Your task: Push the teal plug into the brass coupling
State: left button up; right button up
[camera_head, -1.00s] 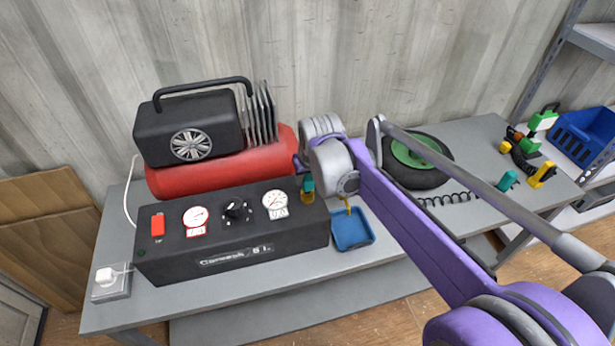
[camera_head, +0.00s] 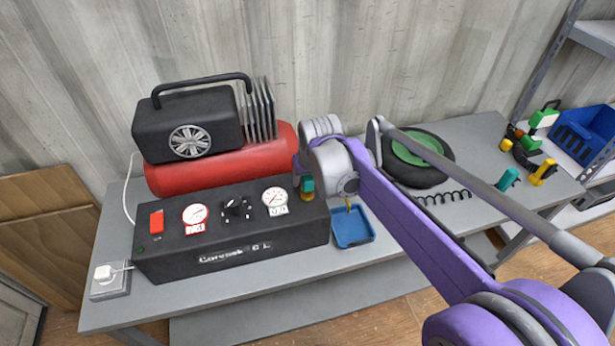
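A teal plug (camera_head: 307,185) shows just below my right wrist, at the front right of the black compressor panel. The brass coupling (camera_head: 307,196) is directly below it, at the panel's right end. The two look in line and very close or touching; I cannot tell how deep the plug sits. My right gripper (camera_head: 300,176) is at the plug, its fingers mostly hidden by the wrist and small in view. I cannot tell whether they are shut on the plug. My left gripper is not in view.
The black panel box (camera_head: 170,255) with gauges stands before a red tank (camera_head: 215,172). A blue tray (camera_head: 353,240) lies right of the box. A wheel (camera_head: 435,175), a coiled hose (camera_head: 440,198) and a teal tool (camera_head: 508,179) are farther right. The bench front is clear.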

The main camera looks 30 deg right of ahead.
jog(key=shift+o, duration=0.7)
jog(key=d+v, duration=0.1)
jog(key=v, duration=0.9)
jog(key=shift+s+a+r+p, duration=0.2)
jog(key=shift+a+r+p, duration=0.1)
jog(key=shift+a+r, duration=0.15)
jog(key=shift+a+f, duration=0.1)
jog(key=s+a+f+n, duration=0.1)
jog(key=s+a+f, duration=0.3)
jog(key=s+f, duration=0.4)
jog(key=s+a+f+n+t+y, duration=0.1)
jog(key=s+a+f, duration=0.4)
jog(key=s+f, duration=0.3)
jog(key=shift+a+f+n, duration=0.15)
jog(key=shift+f+n, duration=0.05)
jog(key=shift+n, duration=0.1)
